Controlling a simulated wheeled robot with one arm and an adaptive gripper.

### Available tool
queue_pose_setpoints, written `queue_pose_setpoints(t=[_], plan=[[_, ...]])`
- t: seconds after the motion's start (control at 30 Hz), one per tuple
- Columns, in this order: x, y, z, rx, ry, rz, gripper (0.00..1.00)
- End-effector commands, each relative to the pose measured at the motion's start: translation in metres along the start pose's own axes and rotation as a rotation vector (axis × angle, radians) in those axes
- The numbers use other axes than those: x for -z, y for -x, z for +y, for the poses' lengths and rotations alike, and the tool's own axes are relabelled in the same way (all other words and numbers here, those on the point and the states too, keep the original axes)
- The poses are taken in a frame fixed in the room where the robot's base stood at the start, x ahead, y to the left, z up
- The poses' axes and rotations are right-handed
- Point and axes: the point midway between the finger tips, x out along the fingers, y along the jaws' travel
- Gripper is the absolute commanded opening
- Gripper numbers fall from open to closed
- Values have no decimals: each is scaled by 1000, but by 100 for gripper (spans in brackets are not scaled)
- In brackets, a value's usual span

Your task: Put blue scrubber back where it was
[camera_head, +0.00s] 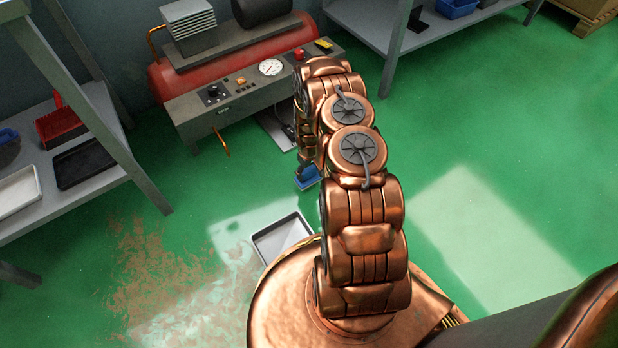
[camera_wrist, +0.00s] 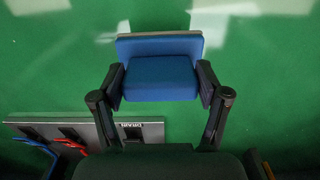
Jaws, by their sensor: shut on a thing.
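The blue scrubber (camera_wrist: 160,78) is a blue block with a pale grey strip along its far edge. My gripper (camera_wrist: 161,88) is shut on it, with a dark finger on each side. Green floor shows around it in the wrist view. In the head view the scrubber (camera_head: 308,177) shows as a small blue piece below my arm's far end, in front of the red compressor. My arm hides most of the gripper there. I cannot tell how high above the floor the scrubber is.
The red compressor (camera_head: 160,84) carries a gauge panel (camera_head: 240,90). A grey plate marked DRAIN (camera_wrist: 140,131) has dark slots. A shallow grey tray (camera_head: 283,237) lies near my base, beside a brown smear (camera_head: 150,262). Shelves stand left (camera_head: 104,108) and back right (camera_head: 396,45). Floor at right is clear.

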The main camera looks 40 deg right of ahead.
Motion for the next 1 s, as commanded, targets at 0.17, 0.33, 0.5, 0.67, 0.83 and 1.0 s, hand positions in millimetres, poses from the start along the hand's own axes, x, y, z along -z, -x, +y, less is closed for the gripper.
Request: queue_pose_setpoints(t=[0.17,0.33,0.5,0.67,0.83,1.0], plan=[[-1,-25,-1,1,1,-3,42],[0,-33,0,0,1,0,42],[0,-32,0,0,1,0,42],[0,-36,0,0,0,1,42],[0,-35,0,0,0,0,91],[0,-35,0,0,1,0,100]])
